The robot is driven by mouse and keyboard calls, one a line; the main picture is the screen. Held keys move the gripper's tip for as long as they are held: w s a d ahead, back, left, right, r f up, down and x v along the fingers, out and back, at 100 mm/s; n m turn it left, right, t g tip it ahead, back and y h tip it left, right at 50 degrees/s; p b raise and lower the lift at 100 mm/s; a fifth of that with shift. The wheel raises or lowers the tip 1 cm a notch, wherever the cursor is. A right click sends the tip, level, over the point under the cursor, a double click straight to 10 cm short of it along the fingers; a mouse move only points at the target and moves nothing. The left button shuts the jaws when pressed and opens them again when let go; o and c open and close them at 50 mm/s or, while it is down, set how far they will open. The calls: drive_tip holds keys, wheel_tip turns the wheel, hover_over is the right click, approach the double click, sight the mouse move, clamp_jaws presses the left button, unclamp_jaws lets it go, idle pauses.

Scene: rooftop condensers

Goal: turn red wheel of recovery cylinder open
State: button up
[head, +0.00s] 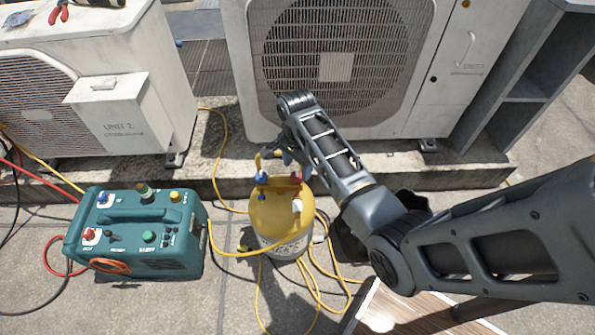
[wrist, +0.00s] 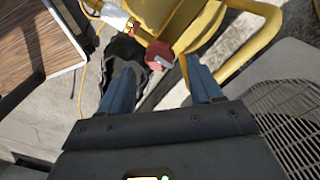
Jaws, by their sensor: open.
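The yellow recovery cylinder (head: 281,218) stands on the paving in the middle of the head view. On its top are a blue wheel (head: 262,177) at left and the red wheel (head: 296,177) at right. My gripper (head: 290,158) is above and behind the cylinder top, its fingers partly hidden. In the wrist view, my gripper (wrist: 162,80) is open, with two blue fingers apart. The red wheel (wrist: 160,54) appears just beyond the gap between the fingertips, beside the yellow collar (wrist: 215,40). Nothing is seen between the fingers, and I cannot tell whether they touch it.
A teal recovery machine (head: 140,232) stands left of the cylinder. Yellow hoses (head: 222,150) loop around the cylinder. Condenser units (head: 340,65) stand behind on a concrete curb (head: 350,180). A wood-topped surface (head: 405,318) is at the front right.

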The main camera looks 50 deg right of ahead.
sight(297, 175)
drive_tip(key=shift+f+b, duration=0.3)
drive_tip(key=shift+f, duration=1.4)
drive_tip(key=c, duration=1)
